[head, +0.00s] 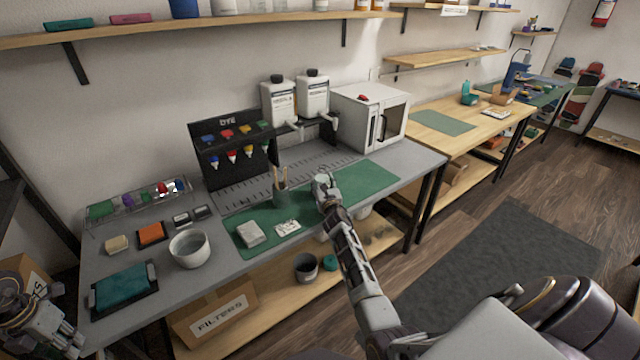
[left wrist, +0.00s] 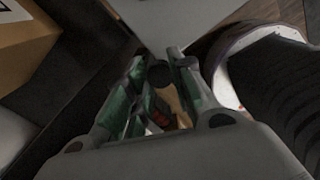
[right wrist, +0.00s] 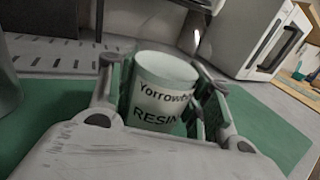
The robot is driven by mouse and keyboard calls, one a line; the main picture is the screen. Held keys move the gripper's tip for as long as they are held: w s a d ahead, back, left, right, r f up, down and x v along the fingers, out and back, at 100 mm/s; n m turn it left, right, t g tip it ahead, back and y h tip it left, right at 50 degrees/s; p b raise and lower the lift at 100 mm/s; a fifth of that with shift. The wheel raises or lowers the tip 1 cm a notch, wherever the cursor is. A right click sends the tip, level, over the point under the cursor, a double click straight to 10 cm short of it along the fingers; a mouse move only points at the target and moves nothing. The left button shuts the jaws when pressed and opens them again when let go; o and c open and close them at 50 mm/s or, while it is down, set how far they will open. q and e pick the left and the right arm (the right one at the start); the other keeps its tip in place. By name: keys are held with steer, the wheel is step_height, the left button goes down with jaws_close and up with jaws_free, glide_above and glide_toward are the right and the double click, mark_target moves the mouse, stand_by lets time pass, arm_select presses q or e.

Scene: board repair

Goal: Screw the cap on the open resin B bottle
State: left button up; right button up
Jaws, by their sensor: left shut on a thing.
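My right gripper (right wrist: 162,100) is around a white, round container labelled "RESIN" (right wrist: 160,95), with a finger against each side. Its pale top shows no cap, and the letter after "RESIN" is hidden. In the head view my right gripper (head: 322,184) is over the green mat (head: 375,183). My left gripper (head: 66,338) is low at the left, in front of the table. In the left wrist view it is shut on a small dark round thing (left wrist: 160,73) that looks like a cap. Two white resin bottles (head: 280,104) with black caps stand at the back.
A cup with sticks (head: 281,194), a white block (head: 250,233) and a card (head: 287,227) are on the mat. A white bowl (head: 189,249) and a teal pad (head: 124,287) are to the left. A white oven (head: 370,115) stands at the back right.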

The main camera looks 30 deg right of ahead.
mark_target(322, 163)
steer(key=c, duration=0.5)
arm_select(q)
steer(key=shift+r, duration=0.1)
arm_select(e)
steer(key=shift+r, duration=0.25)
